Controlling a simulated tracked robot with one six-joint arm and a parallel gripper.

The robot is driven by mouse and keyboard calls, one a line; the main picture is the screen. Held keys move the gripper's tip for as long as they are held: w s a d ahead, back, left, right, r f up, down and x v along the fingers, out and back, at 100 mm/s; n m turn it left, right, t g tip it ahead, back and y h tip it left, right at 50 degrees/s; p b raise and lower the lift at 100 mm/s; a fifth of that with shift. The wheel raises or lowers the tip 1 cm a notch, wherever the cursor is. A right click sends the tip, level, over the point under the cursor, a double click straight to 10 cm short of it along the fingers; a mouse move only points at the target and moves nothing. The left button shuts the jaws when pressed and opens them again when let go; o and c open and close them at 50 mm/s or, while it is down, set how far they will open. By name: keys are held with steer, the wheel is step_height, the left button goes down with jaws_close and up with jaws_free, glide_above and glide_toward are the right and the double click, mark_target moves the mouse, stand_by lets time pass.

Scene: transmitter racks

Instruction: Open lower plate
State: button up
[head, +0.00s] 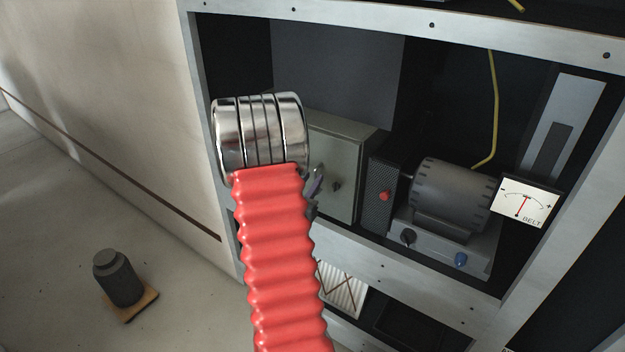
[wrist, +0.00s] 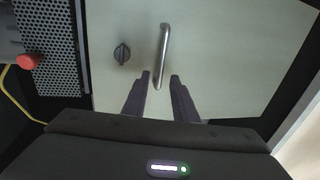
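A pale grey-green plate (head: 345,160) forms the front of a box in the rack. It fills much of the wrist view (wrist: 215,65). It carries a dark round knob (head: 337,187), also in the wrist view (wrist: 122,54), and a metal bar handle (wrist: 164,50). The plate looks shut. My gripper (wrist: 160,75) is open, its two dark fingers pointing at the plate. One end of the handle appears between the fingertips; I cannot tell whether they touch it. In the head view my gripper (head: 316,185) is mostly hidden behind my red arm, as is the handle.
Right of the box are a perforated panel with a red button (head: 384,196), a grey motor (head: 452,195) and a BELT meter (head: 524,203). A yellow cable (head: 494,110) hangs above. Rack rails (head: 430,280) frame the bay. A dark cylinder (head: 118,278) stands on the floor at left.

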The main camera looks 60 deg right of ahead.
steer(key=shift+d, duration=0.7)
steer(key=shift+c, duration=0.5)
jaws_close()
stand_by(0.5)
